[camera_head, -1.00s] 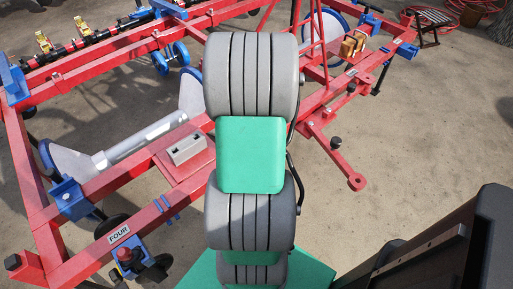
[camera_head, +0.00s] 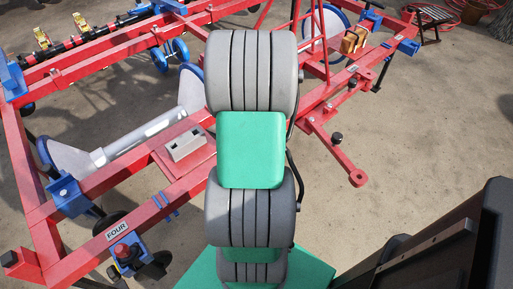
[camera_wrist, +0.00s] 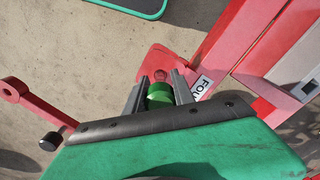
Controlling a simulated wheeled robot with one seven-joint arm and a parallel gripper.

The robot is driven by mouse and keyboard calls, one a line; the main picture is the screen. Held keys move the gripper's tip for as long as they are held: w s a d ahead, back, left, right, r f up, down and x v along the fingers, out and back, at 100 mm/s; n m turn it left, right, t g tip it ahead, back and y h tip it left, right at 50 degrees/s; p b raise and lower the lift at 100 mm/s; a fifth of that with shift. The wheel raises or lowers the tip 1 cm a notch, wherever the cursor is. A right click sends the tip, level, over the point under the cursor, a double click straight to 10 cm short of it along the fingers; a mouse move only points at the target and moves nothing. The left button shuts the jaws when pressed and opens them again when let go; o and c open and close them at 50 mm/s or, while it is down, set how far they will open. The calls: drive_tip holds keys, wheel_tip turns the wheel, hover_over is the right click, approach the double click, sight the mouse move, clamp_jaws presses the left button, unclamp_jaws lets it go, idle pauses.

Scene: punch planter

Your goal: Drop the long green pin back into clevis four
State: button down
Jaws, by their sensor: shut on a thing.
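My gripper (camera_wrist: 160,93) is shut on the green pin (camera_wrist: 159,96); its two grey fingers stand on either side of the pin's green head. The pin's lower part is hidden. Just beyond the head in the wrist view is a red plate (camera_wrist: 172,62) with a round spot that looks like a hole (camera_wrist: 158,75). I cannot tell whether the pin is above the plate or in it. The FOUR label is on the red beam to the right (camera_wrist: 202,86).
A red arm with a black knob (camera_wrist: 50,141) lies at the left of the wrist view. A blue bracket (camera_head: 128,248) with a red-and-black knob hangs below the label in the head view. A grey slotted block (camera_head: 186,145) sits on the frame.

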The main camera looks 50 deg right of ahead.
drive_tip(key=shift+f+b, duration=0.55)
drive_tip(key=shift+f, duration=0.35)
drive_tip(key=shift+r, duration=0.1)
drive_tip(key=shift+r+p, duration=1.5)
drive_tip(key=shift+f, duration=0.15)
drive_tip(key=shift+f+b, duration=0.35)
drive_tip(key=shift+f+b, duration=0.7)
drive_tip(key=shift+f, duration=0.4)
drive_tip(key=shift+r, duration=0.1)
